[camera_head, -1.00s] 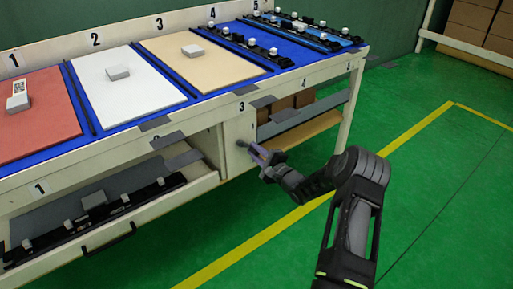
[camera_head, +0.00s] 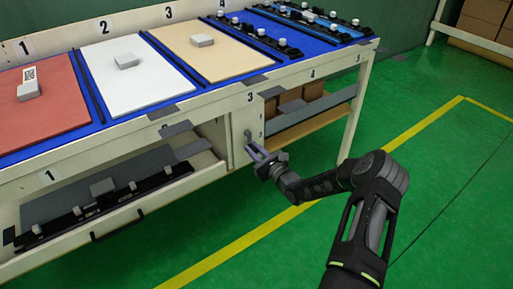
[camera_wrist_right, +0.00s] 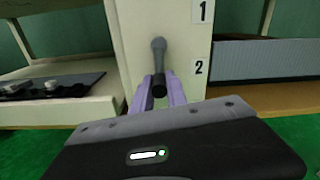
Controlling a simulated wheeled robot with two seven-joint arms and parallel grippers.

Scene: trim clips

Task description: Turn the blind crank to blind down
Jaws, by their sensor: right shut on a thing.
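The blind crank (camera_wrist_right: 158,52) is a dark grey arm with a black knob, on the cream panel under the bench. In the right wrist view it hangs from its upper end, with the knob low between my purple fingers. The crank's upper end (camera_head: 248,134) shows small in the head view. My right gripper (camera_head: 254,147) is at the panel, shut on the crank knob; its fingers also show in the right wrist view (camera_wrist_right: 159,92). A grey slab (camera_wrist_right: 265,60), possibly the blind, shows right of the panel. My left gripper is out of view.
The cream panel (camera_wrist_right: 190,75) carries labels 1 and 2 beside the crank. An open drawer (camera_head: 150,208) juts out to the left. Boxes (camera_head: 290,97) sit on the shelf behind the grey slab. Green floor (camera_head: 440,210) is clear to the right.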

